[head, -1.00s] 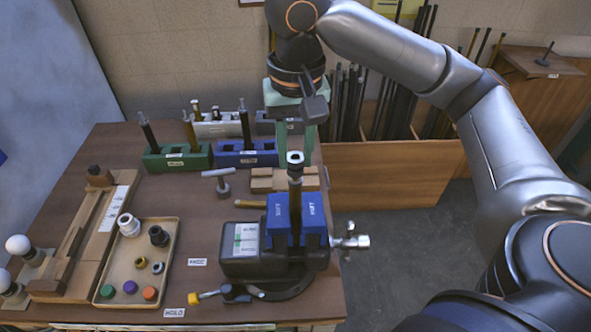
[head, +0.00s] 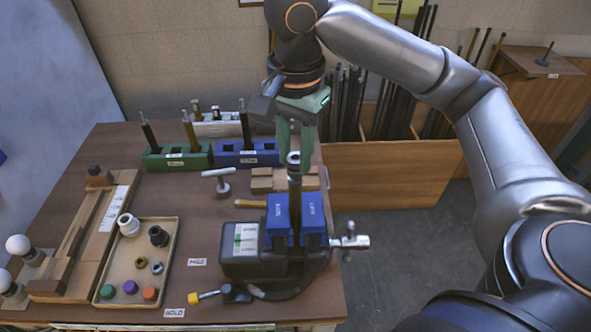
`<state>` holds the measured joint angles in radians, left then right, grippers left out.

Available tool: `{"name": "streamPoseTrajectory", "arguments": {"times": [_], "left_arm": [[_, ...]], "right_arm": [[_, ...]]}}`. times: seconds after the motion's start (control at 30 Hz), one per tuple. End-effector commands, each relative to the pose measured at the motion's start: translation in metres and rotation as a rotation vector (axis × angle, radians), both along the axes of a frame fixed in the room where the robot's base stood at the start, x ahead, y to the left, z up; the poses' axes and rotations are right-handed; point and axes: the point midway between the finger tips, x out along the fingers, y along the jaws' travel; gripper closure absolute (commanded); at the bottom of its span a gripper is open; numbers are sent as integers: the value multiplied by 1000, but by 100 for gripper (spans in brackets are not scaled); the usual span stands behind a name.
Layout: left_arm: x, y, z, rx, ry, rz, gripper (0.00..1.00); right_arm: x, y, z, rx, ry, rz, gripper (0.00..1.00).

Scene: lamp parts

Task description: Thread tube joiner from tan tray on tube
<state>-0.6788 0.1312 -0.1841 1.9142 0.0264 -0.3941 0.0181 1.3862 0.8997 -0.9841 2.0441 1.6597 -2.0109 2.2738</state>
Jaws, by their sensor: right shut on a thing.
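A dark tube (head: 295,185) stands upright in the blue jaws (head: 279,215) of a black vise (head: 245,262) near the table's front. A light grey, ring-shaped tube joiner (head: 293,158) sits at the tube's top end, its dark hole facing up. My right gripper (head: 295,150) points down with its green fingers at the joiner and is shut on it. How far the joiner is down on the tube I cannot tell. The tan tray (head: 172,232) at the left holds a white ring, a black ring, small metal rings and coloured caps. My left gripper is not in view.
Green (head: 178,158) and blue (head: 246,154) blocks holding upright rods stand at the back. A T-handled tool (head: 219,180) and wooden blocks (head: 268,184) are behind the vise. A wooden fixture (head: 85,235) and white bulbs (head: 18,245) are at the far left.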

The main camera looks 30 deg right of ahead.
Motion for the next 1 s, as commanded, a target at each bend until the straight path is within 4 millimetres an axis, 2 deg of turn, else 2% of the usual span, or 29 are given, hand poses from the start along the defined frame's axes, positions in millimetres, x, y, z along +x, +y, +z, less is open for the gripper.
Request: {"name": "streamPoseTrajectory", "arguments": {"times": [0.03,0.37,0.8,1.0], "left_arm": [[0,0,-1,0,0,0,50],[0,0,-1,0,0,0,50],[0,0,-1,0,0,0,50],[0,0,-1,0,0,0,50]], "right_arm": [[-2,1,-5,-2,13,-10,100],[-2,1,-5,-1,13,-34,100],[-1,1,-6,1,11,-550,100],[-1,1,-6,1,11,-620,100]]}}
